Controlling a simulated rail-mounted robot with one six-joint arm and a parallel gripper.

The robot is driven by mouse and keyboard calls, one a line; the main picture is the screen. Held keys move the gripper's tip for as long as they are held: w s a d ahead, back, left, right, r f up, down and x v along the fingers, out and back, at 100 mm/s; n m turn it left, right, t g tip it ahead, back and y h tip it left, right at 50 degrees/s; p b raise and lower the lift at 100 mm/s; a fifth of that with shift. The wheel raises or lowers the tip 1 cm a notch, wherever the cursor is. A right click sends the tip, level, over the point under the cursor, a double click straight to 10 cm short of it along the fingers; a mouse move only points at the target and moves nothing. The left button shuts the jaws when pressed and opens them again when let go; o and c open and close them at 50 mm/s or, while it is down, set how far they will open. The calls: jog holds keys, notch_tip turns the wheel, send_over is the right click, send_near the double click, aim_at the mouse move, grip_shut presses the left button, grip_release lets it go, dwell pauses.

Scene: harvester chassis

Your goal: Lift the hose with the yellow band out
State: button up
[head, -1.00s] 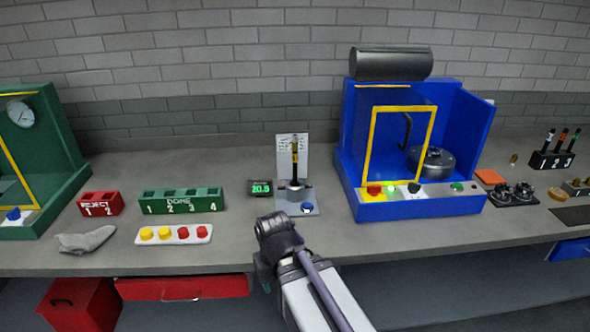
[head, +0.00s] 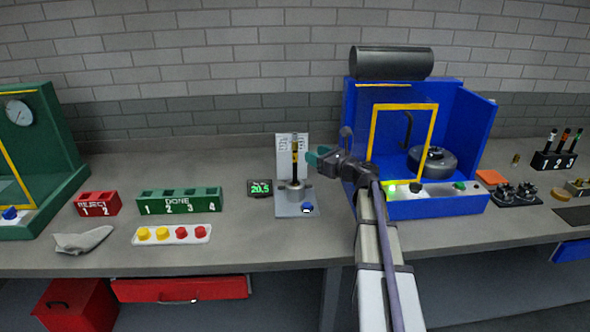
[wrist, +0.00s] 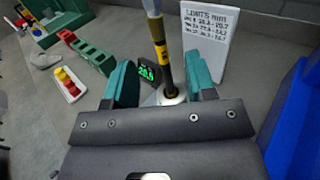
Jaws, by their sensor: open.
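The hose with the yellow band (head: 295,158) stands upright in the metal holder (head: 294,191) of a small grey stand on the bench. It is dark with a yellow band, which shows large in the wrist view (wrist: 158,42). My gripper (head: 318,158) is just right of the hose in the head view, pointing left at it. In the wrist view my gripper (wrist: 160,85) is open, its two teal fingers on either side of the hose's line. I cannot tell whether the hose is fully between the fingertips. Nothing is held.
A white limits card (head: 283,143) stands behind the hose, and a display reading 20.5 (head: 260,188) is left of it. The blue machine (head: 420,208) stands close on the right. The green DONE rack (head: 180,200) and red REJECT rack (head: 97,204) are left.

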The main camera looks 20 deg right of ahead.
aim_at(297, 146)
jog(key=x, duration=1.1)
jog(key=shift+a+r, duration=0.2)
jog(key=shift+s, duration=0.15)
grip_shut()
